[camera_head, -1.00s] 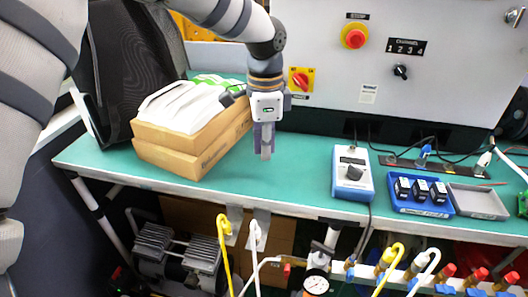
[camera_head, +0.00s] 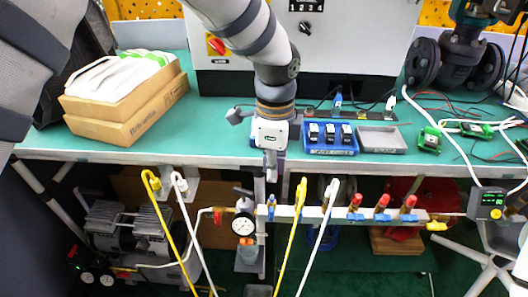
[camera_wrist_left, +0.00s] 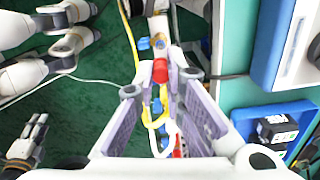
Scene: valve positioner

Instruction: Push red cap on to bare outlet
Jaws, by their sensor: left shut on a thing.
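My left gripper (camera_head: 271,170) points down just in front of the bench edge, above the left end of the outlet manifold (camera_head: 342,214). In the left wrist view its fingers (camera_wrist_left: 160,78) are shut on the red cap (camera_wrist_left: 160,70). In the head view the gripper hides this cap. An outlet with a blue valve handle (camera_head: 271,211) and no hose or cap visible stands below the gripper at the manifold's left end. The cap looks apart from it, though the exact gap is hard to tell.
Yellow (camera_head: 291,238) and white (camera_head: 322,232) hoses rise from outlets right of the gripper; several red-capped outlets (camera_head: 382,202) follow. A pressure gauge (camera_head: 244,225) stands left of the manifold. A blue tray (camera_head: 330,151) lies on the bench (camera_head: 215,137) close behind.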

